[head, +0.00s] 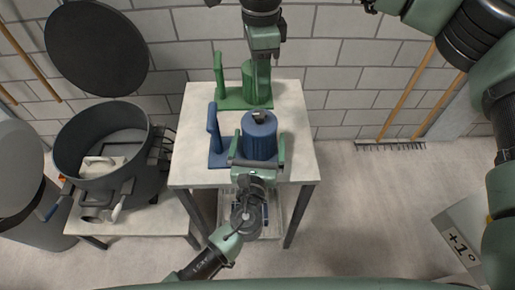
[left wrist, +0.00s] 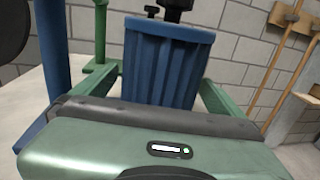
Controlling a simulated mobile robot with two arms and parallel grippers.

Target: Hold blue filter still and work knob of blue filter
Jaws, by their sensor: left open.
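The blue filter (head: 260,141) is a ribbed cylinder on the white table, with a dark knob (head: 260,117) on top. A blue stand (head: 213,130) is to its left. My left gripper (head: 258,150) is open, with one finger on either side of the blue filter; I cannot tell whether they touch it. In the left wrist view the blue filter (left wrist: 165,62) stands between the fingers, with dark parts (left wrist: 176,8) at its top. My right gripper (head: 262,75) points down from above, in front of the green filter in the picture; its jaw opening cannot be made out.
A green filter (head: 247,82) with its stand is behind the blue one on the table (head: 190,165). A large grey pot (head: 72,140) with its round lid (head: 97,48) raised stands at the left. Rakes (head: 400,100) lean on the wall.

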